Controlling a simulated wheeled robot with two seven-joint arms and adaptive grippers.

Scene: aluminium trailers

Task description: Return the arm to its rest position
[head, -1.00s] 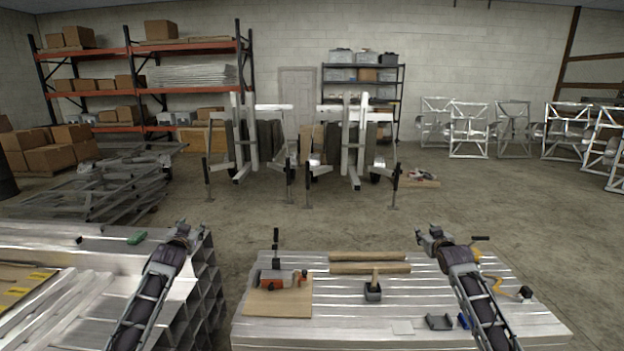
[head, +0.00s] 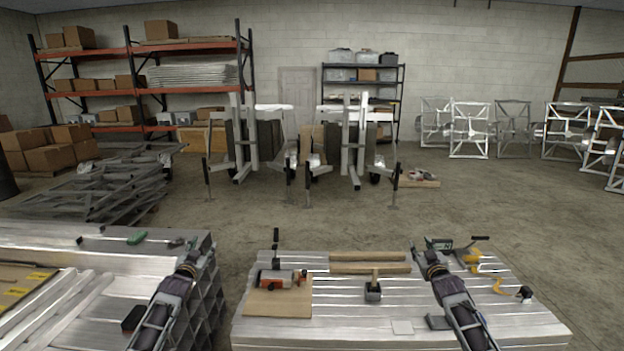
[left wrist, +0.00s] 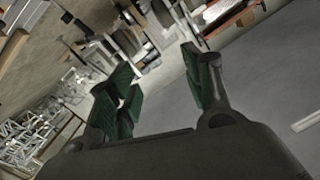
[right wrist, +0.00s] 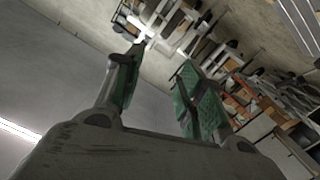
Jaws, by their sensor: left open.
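My left gripper (head: 194,250) hangs over the right edge of the left aluminium stack, at the gap between the two stacks. In the left wrist view (left wrist: 160,85) its green-padded fingers stand apart with nothing between them. My right gripper (head: 422,252) is over the far right part of the right stack, near the right ends of the wooden boards. In the right wrist view (right wrist: 160,85) its fingers are apart and empty. In the head view the fingertips are small and hard to make out.
The right stack (head: 330,330) bears two wooden boards (head: 370,262), a mallet (head: 373,290), an orange tool on a board (head: 282,279) and yellow tools (head: 468,258). The left stack (head: 100,305) bears a green item (head: 137,237). Open floor lies beyond.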

